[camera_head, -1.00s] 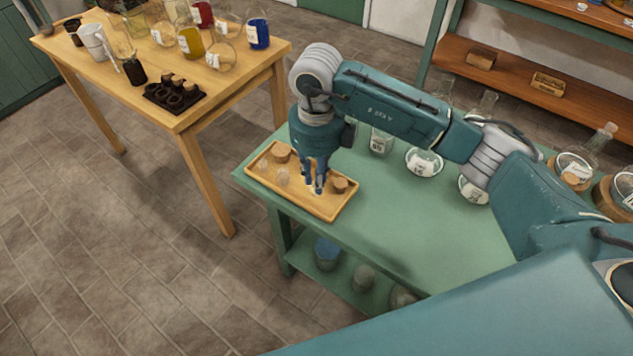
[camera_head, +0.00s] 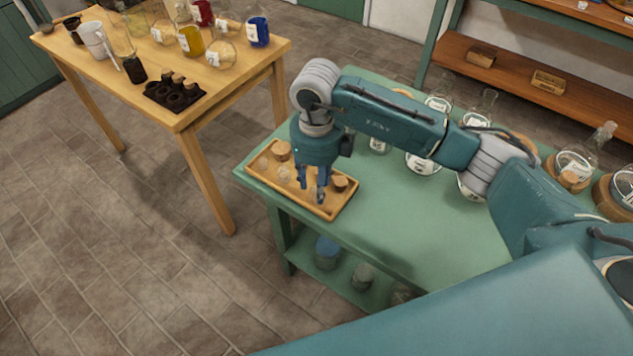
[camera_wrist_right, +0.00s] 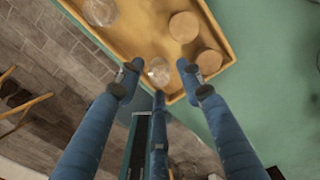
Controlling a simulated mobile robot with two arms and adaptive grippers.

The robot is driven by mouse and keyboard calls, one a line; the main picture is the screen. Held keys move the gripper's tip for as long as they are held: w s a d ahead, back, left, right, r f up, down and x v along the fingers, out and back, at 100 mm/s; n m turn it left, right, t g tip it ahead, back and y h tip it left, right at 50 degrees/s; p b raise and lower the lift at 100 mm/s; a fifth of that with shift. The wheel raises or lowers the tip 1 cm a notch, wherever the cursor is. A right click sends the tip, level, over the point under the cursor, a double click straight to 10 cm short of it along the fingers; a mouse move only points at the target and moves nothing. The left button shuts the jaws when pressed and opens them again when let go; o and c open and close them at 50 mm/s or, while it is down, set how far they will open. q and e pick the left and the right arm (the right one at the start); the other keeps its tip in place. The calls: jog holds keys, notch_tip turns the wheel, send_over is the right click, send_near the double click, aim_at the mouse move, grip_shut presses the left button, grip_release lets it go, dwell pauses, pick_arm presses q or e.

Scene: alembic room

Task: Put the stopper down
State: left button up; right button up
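The glass stopper (camera_wrist_right: 158,70) is a small clear piece on the tray, between the fingertips of my right gripper in the right wrist view. My right gripper (camera_head: 313,190) is over the front right part of the wooden tray (camera_head: 262,184); its fingers are spread, with gaps between them and the stopper. In the head view the stopper is faint near the fingers. A second clear stopper (camera_head: 284,174) lies left of the gripper. Cork stoppers (camera_head: 281,150) (camera_head: 340,183) also stand on the tray. My left gripper is not in view.
The tray sits at the left end of the green table (camera_head: 400,215), which has labelled flasks (camera_head: 422,162) along its back. A wooden table (camera_head: 225,88) with bottles and a dark rack (camera_head: 175,95) stands to the left. Vessels (camera_head: 327,252) stand on the lower shelf.

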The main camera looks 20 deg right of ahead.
jog(key=shift+r, duration=0.45)
notch_tip(320, 180, up, 11)
jog(key=b, duration=0.2)
jog(key=shift+r, duration=0.15)
